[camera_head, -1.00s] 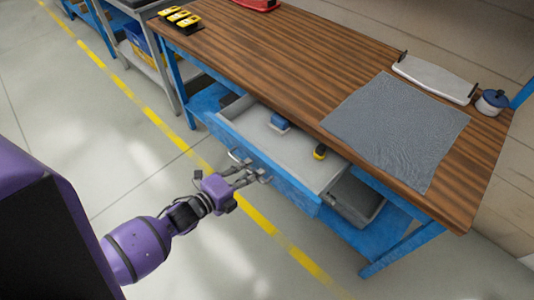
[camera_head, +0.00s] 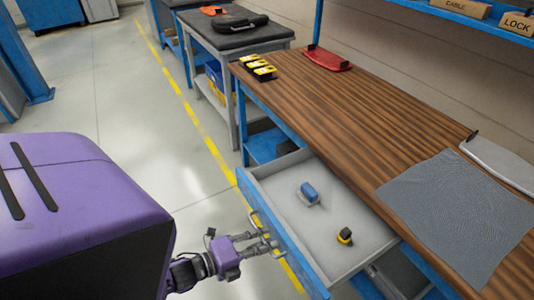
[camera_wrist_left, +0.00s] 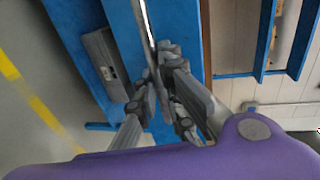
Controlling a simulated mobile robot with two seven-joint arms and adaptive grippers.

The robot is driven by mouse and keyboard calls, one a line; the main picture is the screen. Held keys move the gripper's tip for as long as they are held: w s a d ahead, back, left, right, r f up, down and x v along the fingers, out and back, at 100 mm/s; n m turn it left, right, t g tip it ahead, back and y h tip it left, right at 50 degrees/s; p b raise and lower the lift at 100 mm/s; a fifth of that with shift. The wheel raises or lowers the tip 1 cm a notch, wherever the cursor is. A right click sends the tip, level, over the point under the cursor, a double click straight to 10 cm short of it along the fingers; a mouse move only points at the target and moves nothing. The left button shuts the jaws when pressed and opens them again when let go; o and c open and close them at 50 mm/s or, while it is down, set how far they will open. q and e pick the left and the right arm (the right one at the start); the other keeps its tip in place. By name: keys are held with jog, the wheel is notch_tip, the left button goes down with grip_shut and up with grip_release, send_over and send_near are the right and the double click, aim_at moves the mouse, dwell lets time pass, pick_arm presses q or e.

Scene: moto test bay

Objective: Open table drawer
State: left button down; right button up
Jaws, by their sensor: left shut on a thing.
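The table drawer (camera_head: 287,240) has a blue front and a grey inside, and it stands pulled well out from the wooden-topped table (camera_head: 340,115). A blue item (camera_head: 309,192) and a yellow-and-black item (camera_head: 345,236) lie inside it. My left gripper (camera_head: 266,242) is shut on the metal drawer handle (camera_head: 256,219) on the front. In the left wrist view the fingers (camera_wrist_left: 160,85) close around the thin handle bar (camera_wrist_left: 147,28) beside a blue panel. The fingers partly hide the handle. My right gripper is not in view.
A grey cloth (camera_head: 455,215) lies on the tabletop, with yellow-and-black devices (camera_head: 259,67) and a red tray (camera_head: 327,60) farther back. The floor left of the drawer is clear.

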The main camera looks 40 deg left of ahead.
pick_arm(q)
jog(key=c, duration=2.1)
grip_release()
jog(key=v, duration=1.2)
